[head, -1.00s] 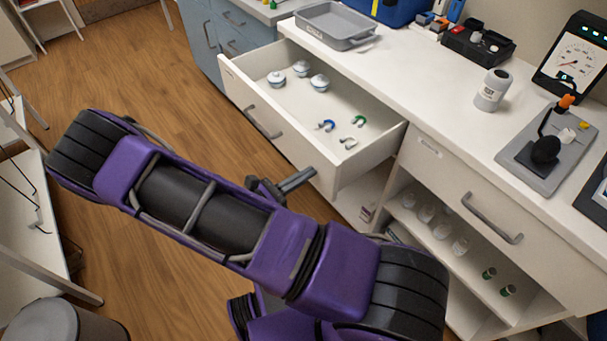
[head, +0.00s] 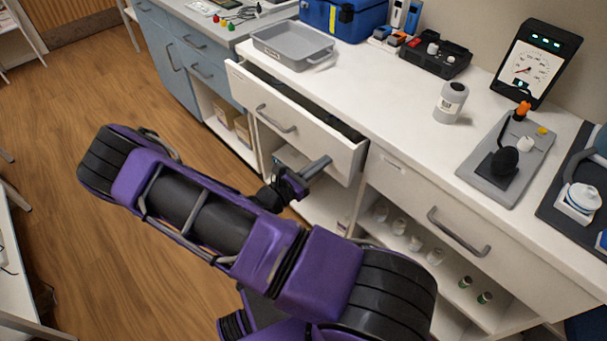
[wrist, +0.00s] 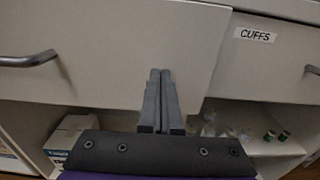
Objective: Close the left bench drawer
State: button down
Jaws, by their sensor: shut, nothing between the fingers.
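The left bench drawer (head: 300,128) is white with a grey bar handle (head: 276,118). It stands a little way out from the bench, and only a narrow dark gap shows behind its front. Its contents are hidden from the head view. My gripper (head: 318,170) is shut and empty at the lower right part of the drawer front. In the wrist view the shut fingers (wrist: 160,85) point at the drawer front (wrist: 120,50), right of the handle (wrist: 28,60). They look close against it, but I cannot tell whether they touch.
The right drawer (head: 430,205), labelled CUFFS in the wrist view (wrist: 255,35), looks shut. Open shelves below hold several small jars (head: 414,243).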

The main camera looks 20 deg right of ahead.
aim_at(338, 151)
jog(key=x, duration=0.6)
jog(key=shift+d+r, duration=0.1)
jog(key=shift+d, duration=0.1)
jog(key=shift+w, duration=0.1)
